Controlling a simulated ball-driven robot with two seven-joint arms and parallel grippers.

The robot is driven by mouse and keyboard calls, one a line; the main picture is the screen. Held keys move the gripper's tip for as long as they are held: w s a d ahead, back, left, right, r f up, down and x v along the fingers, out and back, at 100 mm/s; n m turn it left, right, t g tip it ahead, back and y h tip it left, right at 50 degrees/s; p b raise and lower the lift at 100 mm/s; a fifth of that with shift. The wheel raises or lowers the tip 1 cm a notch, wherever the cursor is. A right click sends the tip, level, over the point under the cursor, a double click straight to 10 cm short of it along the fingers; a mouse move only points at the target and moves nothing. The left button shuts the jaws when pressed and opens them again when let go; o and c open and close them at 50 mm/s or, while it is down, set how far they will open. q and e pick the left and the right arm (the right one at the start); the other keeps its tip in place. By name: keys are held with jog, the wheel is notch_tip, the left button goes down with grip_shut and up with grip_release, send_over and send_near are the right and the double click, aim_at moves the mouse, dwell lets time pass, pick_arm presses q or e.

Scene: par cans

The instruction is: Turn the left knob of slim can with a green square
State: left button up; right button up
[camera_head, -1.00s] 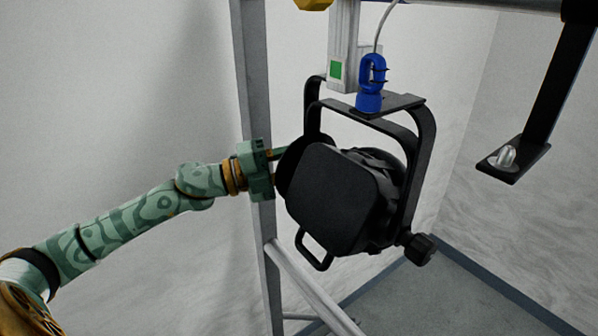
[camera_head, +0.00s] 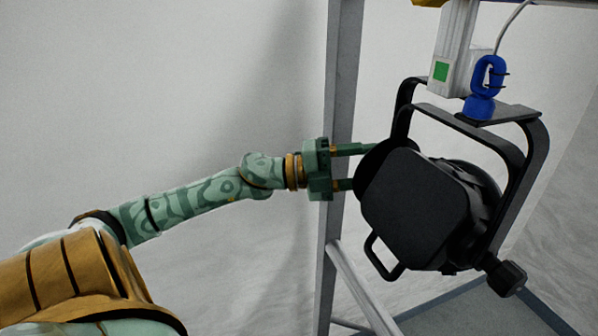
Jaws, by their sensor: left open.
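The slim can (camera_head: 412,205) is a black lamp hanging in a black yoke (camera_head: 530,150), tilted, with its square front facing me. A green square (camera_head: 440,71) shows on the pale post above it. My left gripper (camera_head: 362,167) is at the can's left side, open, its two fingers pointing right, one above the other. The fingertips reach the can's dark left edge; whether they touch it I cannot tell. The left knob is not discernible there. A black knob (camera_head: 507,278) shows on the yoke's lower right end. My right gripper is not in view.
A grey upright post (camera_head: 343,75) stands just behind my left gripper, with a slanted rail (camera_head: 362,290) low down. A blue connector (camera_head: 484,90) with a cable sits above the yoke.

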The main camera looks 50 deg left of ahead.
pick_arm(q)
jog(key=b+v, duration=0.1)
jog(key=v, duration=1.2)
jog(key=shift+s+a+b, duration=0.15)
jog(key=shift+a+b, duration=0.05)
jog(key=shift+b, duration=0.15)
jog(key=shift+f, duration=0.1)
